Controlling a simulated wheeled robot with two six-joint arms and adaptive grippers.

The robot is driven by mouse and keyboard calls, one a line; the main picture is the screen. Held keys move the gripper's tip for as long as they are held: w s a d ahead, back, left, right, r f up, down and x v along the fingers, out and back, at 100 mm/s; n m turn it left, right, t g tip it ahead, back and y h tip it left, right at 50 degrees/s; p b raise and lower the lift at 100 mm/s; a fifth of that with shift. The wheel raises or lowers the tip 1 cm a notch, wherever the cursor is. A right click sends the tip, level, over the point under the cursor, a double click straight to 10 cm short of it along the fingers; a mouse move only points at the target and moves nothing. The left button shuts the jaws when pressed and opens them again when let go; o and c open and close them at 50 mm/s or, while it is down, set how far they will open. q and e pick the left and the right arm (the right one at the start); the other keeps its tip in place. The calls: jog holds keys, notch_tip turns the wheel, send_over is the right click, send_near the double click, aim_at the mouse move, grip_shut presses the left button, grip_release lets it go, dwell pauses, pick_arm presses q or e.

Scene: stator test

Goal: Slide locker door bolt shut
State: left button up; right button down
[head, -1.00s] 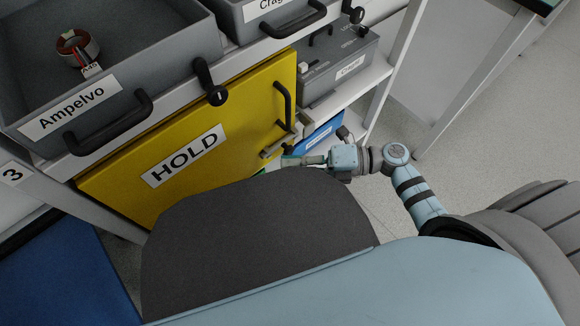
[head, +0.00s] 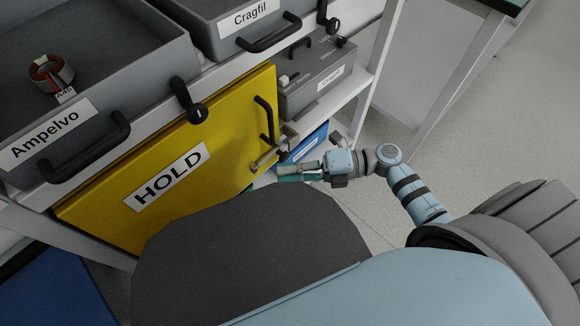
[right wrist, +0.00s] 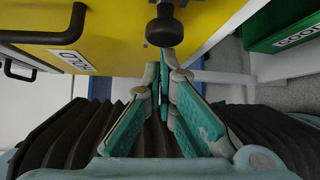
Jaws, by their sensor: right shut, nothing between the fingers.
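The yellow locker door (head: 105,205) carries a HOLD label and a black handle. A metal bolt (head: 263,161) sits low at its right edge; I cannot tell how far it is slid. In the right wrist view a black round knob (right wrist: 164,30) on a short stem, apparently the bolt's, stands in front of the yellow door (right wrist: 120,45). My right gripper (head: 278,172) is just below and right of the bolt. In the right wrist view its fingertips (right wrist: 166,62) are together, empty, close below the knob; contact is unclear. My left gripper is not in view.
Grey drawers labelled Ampelvo (head: 125,90) and Cragfil (head: 225,12) are above the door. A grey box (head: 320,85) stands on the shelf at right, with a blue bin (head: 308,145) below. A white post (head: 378,70) stands beside them. Floor (head: 480,130) is clear at right.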

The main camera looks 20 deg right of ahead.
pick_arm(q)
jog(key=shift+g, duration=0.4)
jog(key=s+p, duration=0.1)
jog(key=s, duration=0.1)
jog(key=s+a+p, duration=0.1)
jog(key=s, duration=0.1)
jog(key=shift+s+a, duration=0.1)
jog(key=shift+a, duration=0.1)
pick_arm(e)
jog(key=s+d, duration=0.5)
jog(key=d, duration=0.2)
jog(key=shift+r, duration=0.3)
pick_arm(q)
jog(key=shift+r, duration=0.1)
pick_arm(e)
jog(key=shift+a, duration=0.1)
